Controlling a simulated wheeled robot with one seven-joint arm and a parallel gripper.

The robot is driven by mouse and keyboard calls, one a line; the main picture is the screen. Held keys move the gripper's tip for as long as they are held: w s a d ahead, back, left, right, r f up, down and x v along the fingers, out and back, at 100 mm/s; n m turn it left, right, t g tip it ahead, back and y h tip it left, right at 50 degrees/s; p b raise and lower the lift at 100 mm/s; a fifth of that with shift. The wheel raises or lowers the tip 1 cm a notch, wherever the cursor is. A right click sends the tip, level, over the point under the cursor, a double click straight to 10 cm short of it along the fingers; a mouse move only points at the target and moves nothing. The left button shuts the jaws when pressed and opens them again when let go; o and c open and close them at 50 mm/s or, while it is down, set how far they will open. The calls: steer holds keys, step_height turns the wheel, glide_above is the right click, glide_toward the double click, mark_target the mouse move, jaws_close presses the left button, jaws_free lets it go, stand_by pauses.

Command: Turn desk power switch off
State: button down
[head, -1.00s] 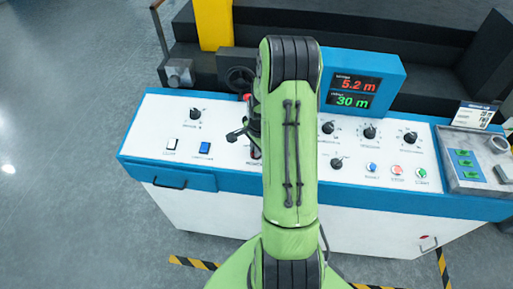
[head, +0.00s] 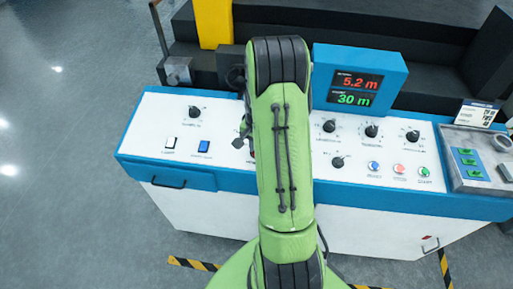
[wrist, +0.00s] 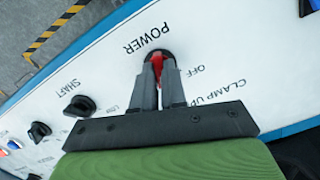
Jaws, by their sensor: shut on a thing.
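The desk power switch (wrist: 168,70) shows in the wrist view as a red lever on a dark round base, beside the printed word POWER. The word OFF (wrist: 197,72) is printed to its right. My gripper (wrist: 159,64) is shut on the red lever, with a grey finger on either side. The fingers hide part of the lever, so I cannot tell its exact setting.
The white control desk (head: 230,178) has a blue edge. A black knob (wrist: 80,106) marked SHAFT is near the switch. In the head view, a blue display box (head: 360,80) reads 5.2 m and 30 m. Several knobs and buttons lie right of my arm.

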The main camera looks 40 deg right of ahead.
steer(key=n+b, duration=0.1)
steer(key=n, duration=0.5)
steer(key=shift+w+g+h+b, duration=0.1)
steer(key=shift+g+h+b, duration=0.2)
steer(key=shift+b, duration=0.05)
steer(key=n+b, duration=0.1)
steer(key=n, duration=0.5)
steer(key=shift+a+n+h, duration=0.15)
steer(key=shift+n+h, duration=0.15)
steer(key=c, duration=1.2)
jaws_free()
steer(key=r, duration=0.5)
steer(key=a+r+p, duration=0.1)
steer(key=r, duration=0.4)
steer(key=a+r+p, duration=0.1)
steer(key=r, duration=0.4)
steer(key=shift+w+r, duration=0.1)
steer(key=shift+r, duration=0.25)
